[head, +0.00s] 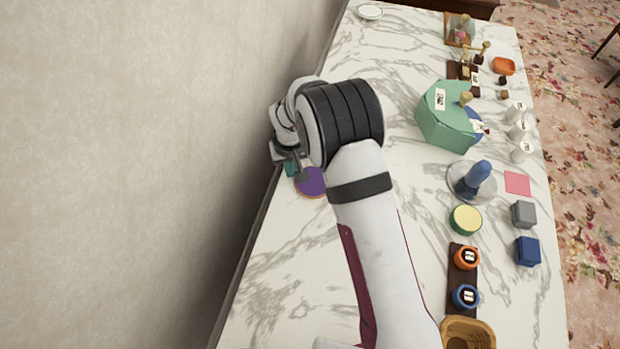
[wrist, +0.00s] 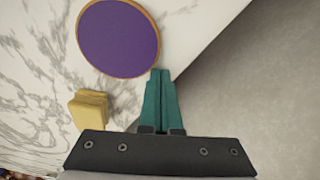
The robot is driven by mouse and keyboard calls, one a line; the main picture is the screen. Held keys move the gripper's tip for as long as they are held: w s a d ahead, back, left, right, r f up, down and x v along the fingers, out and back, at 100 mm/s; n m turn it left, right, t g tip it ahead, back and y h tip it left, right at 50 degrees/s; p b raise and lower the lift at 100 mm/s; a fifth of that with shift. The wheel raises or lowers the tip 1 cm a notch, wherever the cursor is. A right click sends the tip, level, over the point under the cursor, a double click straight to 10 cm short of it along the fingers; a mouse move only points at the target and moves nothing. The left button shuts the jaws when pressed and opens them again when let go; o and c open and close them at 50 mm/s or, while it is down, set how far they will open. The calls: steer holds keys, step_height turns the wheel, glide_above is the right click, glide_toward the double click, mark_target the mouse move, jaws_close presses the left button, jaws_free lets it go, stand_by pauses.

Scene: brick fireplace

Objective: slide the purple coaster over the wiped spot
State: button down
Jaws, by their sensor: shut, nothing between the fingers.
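The purple coaster (wrist: 118,39) is a flat disc with a thin tan rim, lying on the marble top. In the head view the coaster (head: 311,183) is partly hidden behind my arm. My gripper (wrist: 160,74) has teal fingers shut together with nothing between them. The fingertips are right at the coaster's rim in the wrist view; I cannot tell whether they touch it. In the head view my gripper (head: 292,168) is at the table's left edge, beside the coaster. No wiped spot can be made out.
A yellow block (wrist: 90,109) sits near the coaster in the wrist view. The marble table (head: 290,275) ends close beside my fingers, with a wall (head: 130,150) beyond. A green box (head: 445,125) and several small items stand along the right side. The left front is clear.

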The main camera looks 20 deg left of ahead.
steer(key=shift+s+d, duration=0.2)
steer(key=shift+d, duration=3.25)
steer(key=shift+s+d, duration=0.15)
steer(key=shift+d, duration=3.25)
steer(key=shift+w+a, duration=0.1)
steer(key=shift+a, duration=1.7)
step_height(320, 180, up, 8)
steer(key=s+d+r+m+g, duration=0.1)
steer(key=s+d+r+m, duration=0.3)
steer(key=s+d+r, duration=0.3)
steer(key=s+d+r+m, duration=0.3)
steer(key=s+d+r, duration=0.25)
steer(key=s, duration=0.35)
steer(key=s+d+r+m+y, duration=0.1)
steer(key=s+m, duration=0.3)
steer(key=s, duration=0.7)
steer(key=shift+s+m+g, duration=0.3)
steer(key=shift+g, duration=0.1)
